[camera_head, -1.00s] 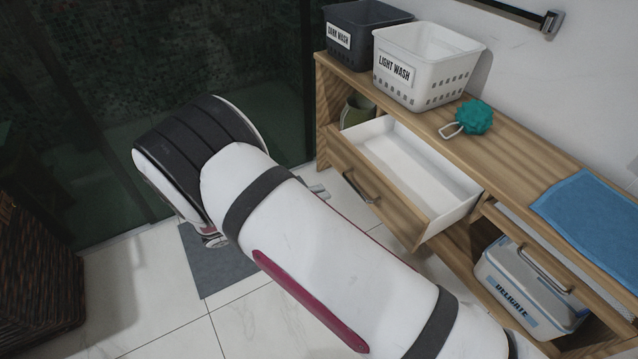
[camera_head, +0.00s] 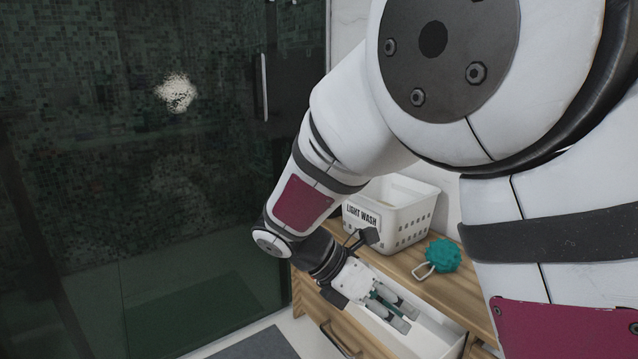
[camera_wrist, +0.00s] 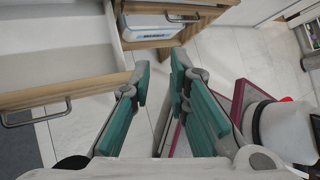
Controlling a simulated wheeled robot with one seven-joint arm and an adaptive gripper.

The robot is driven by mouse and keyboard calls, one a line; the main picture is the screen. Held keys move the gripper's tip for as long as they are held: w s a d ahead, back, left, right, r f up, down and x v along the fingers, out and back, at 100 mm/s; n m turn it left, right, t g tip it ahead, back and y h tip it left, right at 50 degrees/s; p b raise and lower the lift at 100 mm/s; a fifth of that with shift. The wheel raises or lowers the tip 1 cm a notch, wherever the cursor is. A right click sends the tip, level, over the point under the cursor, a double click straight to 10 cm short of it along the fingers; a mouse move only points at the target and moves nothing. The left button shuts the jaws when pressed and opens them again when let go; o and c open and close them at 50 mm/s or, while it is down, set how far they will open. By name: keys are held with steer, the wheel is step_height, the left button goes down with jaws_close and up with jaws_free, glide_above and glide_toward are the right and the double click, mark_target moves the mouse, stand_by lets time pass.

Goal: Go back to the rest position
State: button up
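My gripper (camera_head: 404,318) is at the end of my bent arm, in front of the shelf unit and over the open drawer (camera_head: 432,338) in the head view. In the wrist view, its two teal-padded fingers (camera_wrist: 160,76) stand apart with floor tiles showing between them. It is open and holds nothing. The white drawer interior (camera_wrist: 60,48) shows at the left of the wrist view. My arm hides part of the shelf unit in the head view.
A white LIGHT WASH basket (camera_head: 405,215) and a teal scrubber (camera_head: 443,256) stand on the wooden shelf top (camera_head: 402,262). A glass shower wall (camera_head: 130,180) is at the left. A lidded box (camera_wrist: 152,27) sits below in the wrist view.

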steer(key=s+d+r+m+g+y, duration=0.1)
steer(key=s+d+r+m+y, duration=0.25)
steer(key=s+m, duration=0.3)
steer(key=s+d+r+m+y, duration=0.2)
steer(key=s+d+r+m, duration=0.2)
steer(key=s+m, duration=0.3)
steer(key=s+m+t+y, duration=0.2)
steer(key=s+m+y, duration=0.2)
steer(key=s+m, duration=0.8)
step_height(320, 180, up, 26)
steer(key=s+n+t+p, duration=0.1)
steer(key=s+t+p, duration=0.1)
steer(key=p, duration=2.3)
steer(key=shift+s+a+r+n+t, duration=0.2)
steer(key=shift+a+n+t, duration=0.15)
steer(key=shift+t, duration=0.45)
